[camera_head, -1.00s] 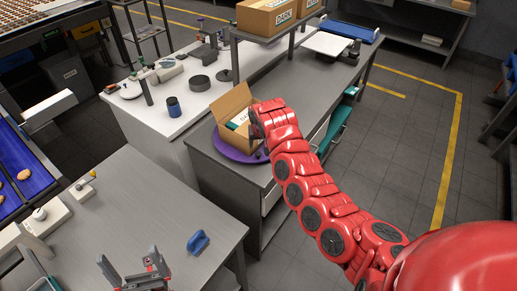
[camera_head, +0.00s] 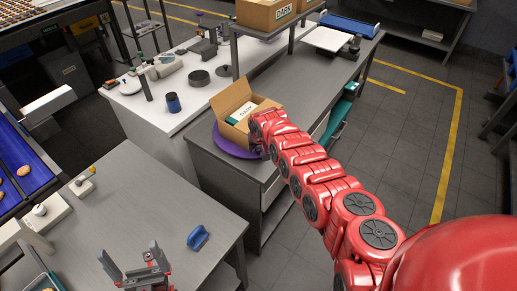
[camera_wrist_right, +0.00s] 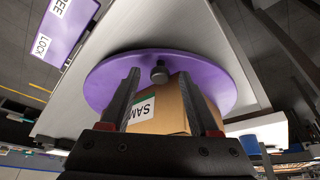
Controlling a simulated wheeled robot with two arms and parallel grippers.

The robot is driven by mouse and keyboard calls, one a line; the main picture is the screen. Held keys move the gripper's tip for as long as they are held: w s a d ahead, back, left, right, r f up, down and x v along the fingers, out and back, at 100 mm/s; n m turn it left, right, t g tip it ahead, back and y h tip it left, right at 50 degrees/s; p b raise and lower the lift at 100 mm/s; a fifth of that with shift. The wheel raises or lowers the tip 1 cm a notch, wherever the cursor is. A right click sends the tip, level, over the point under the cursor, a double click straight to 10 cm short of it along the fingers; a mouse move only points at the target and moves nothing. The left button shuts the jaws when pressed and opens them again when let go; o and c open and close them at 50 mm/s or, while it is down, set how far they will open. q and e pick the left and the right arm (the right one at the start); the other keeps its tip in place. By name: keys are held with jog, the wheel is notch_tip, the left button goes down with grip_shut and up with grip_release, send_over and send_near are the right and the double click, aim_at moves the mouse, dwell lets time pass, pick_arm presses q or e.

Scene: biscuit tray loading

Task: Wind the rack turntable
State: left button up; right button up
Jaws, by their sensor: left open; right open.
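The purple turntable (camera_head: 220,141) sits on the front end of a grey bench and carries an open cardboard box (camera_head: 236,101). In the right wrist view the turntable (camera_wrist_right: 105,82) appears as a purple disc with a dark round knob (camera_wrist_right: 159,74) at its rim. The box (camera_wrist_right: 172,112) shows there with a "SAM" label. My right gripper (camera_wrist_right: 165,95) is open, with the knob between and just beyond its fingertips; contact is unclear. Its fingers are hidden behind my red arm in the head view. My left gripper (camera_head: 133,265) is open and empty over the near grey table.
A purple LOCK/FREE plate (camera_wrist_right: 68,30) is beside the turntable. A blue-handled item (camera_head: 198,238) lies on the near table (camera_head: 130,215). A shelf with closed boxes (camera_head: 265,14) stands behind the turntable. A dark blue cup (camera_head: 173,102) stands on the white bench.

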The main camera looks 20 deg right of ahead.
grip_shut()
dwell(1.4)
